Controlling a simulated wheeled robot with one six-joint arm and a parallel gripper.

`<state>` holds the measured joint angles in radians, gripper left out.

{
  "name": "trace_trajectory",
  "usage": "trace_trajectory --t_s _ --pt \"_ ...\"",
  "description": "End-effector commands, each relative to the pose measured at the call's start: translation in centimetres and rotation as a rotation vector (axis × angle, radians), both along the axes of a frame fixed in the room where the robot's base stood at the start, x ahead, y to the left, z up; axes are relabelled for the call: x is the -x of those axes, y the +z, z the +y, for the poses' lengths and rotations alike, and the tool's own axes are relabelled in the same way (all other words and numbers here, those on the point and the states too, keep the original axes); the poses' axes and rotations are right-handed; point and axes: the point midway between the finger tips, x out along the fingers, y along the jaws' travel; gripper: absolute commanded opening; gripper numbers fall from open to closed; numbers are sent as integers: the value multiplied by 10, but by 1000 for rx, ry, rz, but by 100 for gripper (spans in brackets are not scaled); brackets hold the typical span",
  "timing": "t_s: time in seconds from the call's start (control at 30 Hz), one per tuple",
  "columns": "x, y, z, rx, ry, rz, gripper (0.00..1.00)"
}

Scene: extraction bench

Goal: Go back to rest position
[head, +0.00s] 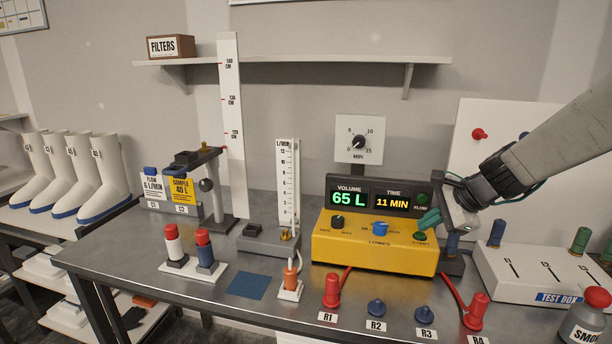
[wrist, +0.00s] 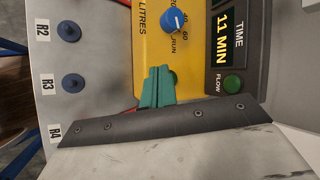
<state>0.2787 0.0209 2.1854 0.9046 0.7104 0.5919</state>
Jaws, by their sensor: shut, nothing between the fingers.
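My gripper (head: 428,218) shows in the head view at the right end of the yellow pump box (head: 372,255). Its green fingers are closed together with nothing between them. They point left and down at the green start button (head: 420,236). In the wrist view the shut fingers (wrist: 159,85) overlap the green button (wrist: 171,79) and hide part of it; I cannot tell whether they touch it. The display (head: 382,199) reads 65 L and 11 MIN. The green flow lamp (head: 421,199) sits beside it.
Red plugs (head: 332,291) and blue caps (head: 376,307) stand along the front edge at R1 to R4. A white test box (head: 520,278) and a smoke bottle (head: 585,318) are at the right. A flow tube (head: 288,190) stands left of the pump.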

Motion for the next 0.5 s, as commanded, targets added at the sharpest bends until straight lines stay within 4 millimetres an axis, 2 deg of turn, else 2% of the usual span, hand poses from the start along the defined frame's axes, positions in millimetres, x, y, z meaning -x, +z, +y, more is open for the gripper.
trace_trajectory --t_s 0.1,0.23,0.37,0.4,0.5 --pt "58 1 22 140 310 12 0" --pt "126 5 38 286 641 28 0" --pt "197 10 44 437 958 50 0" --pt "218 11 43 484 1048 60 0" --pt "264 14 37 598 1237 83 0"
